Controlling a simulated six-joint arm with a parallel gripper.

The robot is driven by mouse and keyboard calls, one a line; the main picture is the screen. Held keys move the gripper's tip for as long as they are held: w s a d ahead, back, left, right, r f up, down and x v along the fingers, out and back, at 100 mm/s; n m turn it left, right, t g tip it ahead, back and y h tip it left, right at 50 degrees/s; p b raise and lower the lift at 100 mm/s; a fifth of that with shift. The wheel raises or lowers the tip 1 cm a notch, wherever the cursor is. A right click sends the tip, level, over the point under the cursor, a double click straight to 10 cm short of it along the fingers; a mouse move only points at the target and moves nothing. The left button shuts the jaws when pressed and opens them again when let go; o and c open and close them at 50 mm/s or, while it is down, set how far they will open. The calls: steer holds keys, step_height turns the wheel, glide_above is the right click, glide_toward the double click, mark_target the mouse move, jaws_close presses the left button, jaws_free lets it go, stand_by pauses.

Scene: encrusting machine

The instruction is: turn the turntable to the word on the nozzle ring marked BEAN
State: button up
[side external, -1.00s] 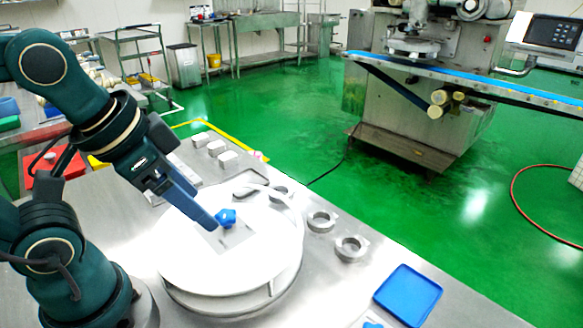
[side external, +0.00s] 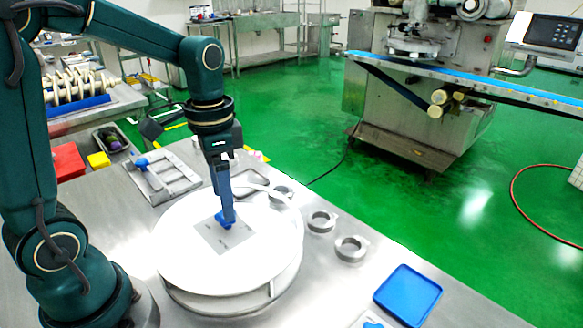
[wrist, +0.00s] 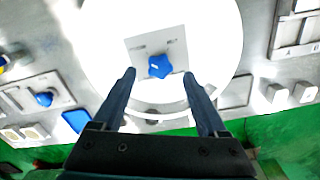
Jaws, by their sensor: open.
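The round white turntable (side external: 180,255) lies on the metal bench. A grey square plate (side external: 213,240) with small dark marks is at its middle, and the marks are too small to read. A blue star-shaped knob (side external: 221,217) stands on the plate. It also shows in the wrist view (wrist: 160,66), with a white mark on top. My gripper (side external: 229,216) points down at the knob. In the wrist view my gripper (wrist: 160,75) is open, its fingers on either side of the knob with gaps between. No word BEAN is legible on the rings.
Metal rings (side external: 321,221) and (side external: 350,249) lie right of the turntable, with a blue tray (side external: 408,295) nearer the front right. A grey tray with a blue knob (side external: 165,177) lies behind left. A red block (side external: 67,162) is at the left.

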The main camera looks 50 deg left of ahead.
steer(key=shift+f, duration=1.45)
jaws_close()
stand_by(0.4)
